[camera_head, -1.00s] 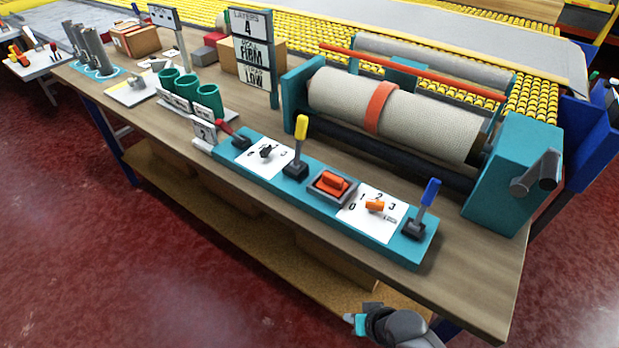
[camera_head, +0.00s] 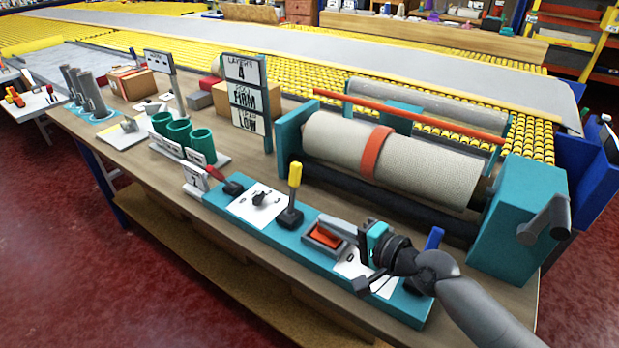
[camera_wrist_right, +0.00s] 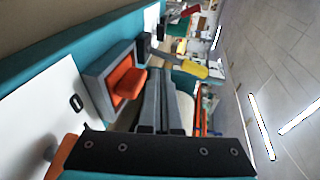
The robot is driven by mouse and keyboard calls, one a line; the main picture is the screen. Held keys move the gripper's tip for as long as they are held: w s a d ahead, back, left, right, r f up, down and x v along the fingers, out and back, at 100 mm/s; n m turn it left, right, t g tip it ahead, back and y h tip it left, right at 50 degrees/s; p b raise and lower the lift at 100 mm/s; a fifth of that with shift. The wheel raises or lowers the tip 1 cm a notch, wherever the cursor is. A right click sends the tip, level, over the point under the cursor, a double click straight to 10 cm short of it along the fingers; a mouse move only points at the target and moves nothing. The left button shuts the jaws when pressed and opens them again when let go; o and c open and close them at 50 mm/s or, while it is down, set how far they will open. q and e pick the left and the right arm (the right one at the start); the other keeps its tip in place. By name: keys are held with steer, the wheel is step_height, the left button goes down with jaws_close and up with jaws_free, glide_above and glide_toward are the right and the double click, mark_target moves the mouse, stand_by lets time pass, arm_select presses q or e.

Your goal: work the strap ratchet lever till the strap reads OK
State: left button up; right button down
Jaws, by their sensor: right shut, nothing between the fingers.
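A teal control panel (camera_head: 262,225) on the bench carries a red-handled lever (camera_head: 217,175), an upright yellow-handled lever (camera_head: 294,178), an orange rocker switch (camera_head: 325,236) and a blue-handled lever (camera_head: 434,238). No readable label marks one as the strap ratchet lever. An orange band (camera_head: 376,152) wraps the cream roll behind the panel. My right gripper (camera_head: 338,226) is shut and empty above the panel by the orange switch. In the right wrist view its shut fingers (camera_wrist_right: 163,85) point toward the yellow lever (camera_wrist_right: 187,68), apart from it. No strap OK reading is legible. My left gripper is out of view.
A sign post (camera_head: 247,95) reads 4, FIRM and LOW. Green cups (camera_head: 178,132) stand left of it. The teal roller housing (camera_head: 515,215) with its grey crank (camera_head: 545,218) is at the right.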

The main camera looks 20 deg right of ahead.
mark_target(295, 175)
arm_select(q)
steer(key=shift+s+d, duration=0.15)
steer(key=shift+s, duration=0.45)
arm_select(e)
steer(key=w+d+r+m+t+h, duration=0.1)
steer(key=w+d+r+m+t, duration=0.1)
steer(key=w+d+r+m, duration=0.1)
steer(key=shift+w+d+r+m, duration=0.35)
steer(key=shift+d+m, duration=0.35)
steer(key=shift+d, duration=0.55)
arm_select(q)
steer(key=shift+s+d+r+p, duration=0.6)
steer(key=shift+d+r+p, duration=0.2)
steer(key=shift+p, duration=0.1)
arm_select(e)
steer(key=w+a, duration=0.6)
steer(key=w, duration=0.1)
steer(key=shift+a, duration=0.2)
